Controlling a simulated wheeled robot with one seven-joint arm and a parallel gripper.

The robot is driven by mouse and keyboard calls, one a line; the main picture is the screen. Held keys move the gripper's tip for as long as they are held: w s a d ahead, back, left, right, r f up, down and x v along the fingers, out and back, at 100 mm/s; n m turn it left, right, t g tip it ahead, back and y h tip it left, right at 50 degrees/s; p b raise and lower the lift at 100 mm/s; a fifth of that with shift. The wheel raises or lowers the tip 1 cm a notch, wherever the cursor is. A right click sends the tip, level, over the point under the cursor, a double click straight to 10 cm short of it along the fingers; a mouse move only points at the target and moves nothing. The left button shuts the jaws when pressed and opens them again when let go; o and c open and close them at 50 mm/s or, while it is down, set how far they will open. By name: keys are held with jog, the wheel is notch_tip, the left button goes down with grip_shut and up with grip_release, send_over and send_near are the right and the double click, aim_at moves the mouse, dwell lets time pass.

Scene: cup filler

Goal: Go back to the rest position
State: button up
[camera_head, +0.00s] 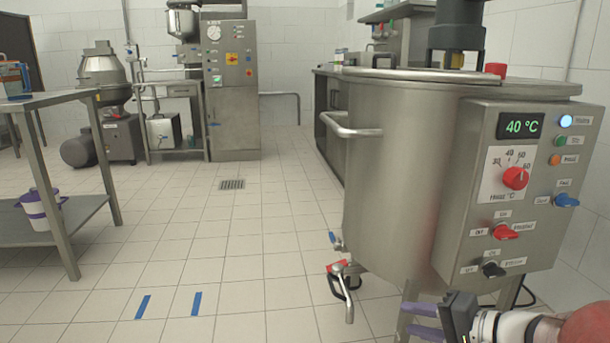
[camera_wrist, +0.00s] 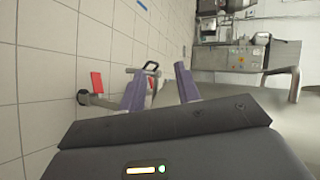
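My gripper (camera_head: 407,320) is at the bottom right of the head view, low in front of the steel vat (camera_head: 395,170) and below its control box. Its two purple fingers point left and stand apart, with nothing held between them. In the wrist view my gripper (camera_wrist: 159,72) also shows open. The vat's outlet valve (camera_head: 345,285), with a red part and a black loop handle, is left of my fingers in the head view. The rest of my arm is mostly outside the frame.
The control box (camera_head: 490,235) with knobs and a 40 °C display juts out above my gripper. A steel table (camera_head: 60,97) with a lower shelf stands at the left. Blue floor marks (camera_head: 143,307) lie on open tiled floor left of the vat.

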jog(key=s+a+f+n+g+h, duration=0.2)
jog(key=s+a+n+g+h, duration=0.4)
jog(key=s+a+n, duration=0.4)
notch_tip(320, 180, up, 16)
jog(key=s+d+t+h+p, duration=0.1)
jog(key=s+d+h+p, duration=0.1)
jog(key=p, duration=1.1)
jog(key=shift+s+f+m+t+h, duration=0.2)
jog(key=shift+m+t+h, duration=0.1)
